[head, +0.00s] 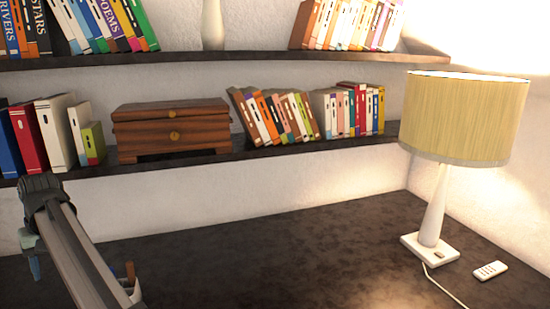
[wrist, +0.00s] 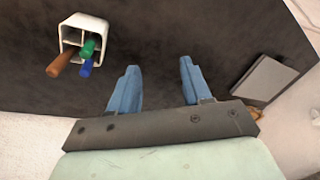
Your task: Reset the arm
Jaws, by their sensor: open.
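My gripper (wrist: 157,82) is open in the wrist view. Its two blue fingers stand apart with only dark tabletop visible between them. In the head view my arm (head: 75,250) reaches up from the bottom at the left, over the dark table.
A lamp (head: 432,210) stands on the table (head: 270,255) at the right, beside a small white remote (head: 490,270). Shelves behind hold books (head: 285,118) and a wooden box (head: 170,128). A grey flat object (wrist: 270,85) lies right of the fingers. The table's middle is clear.

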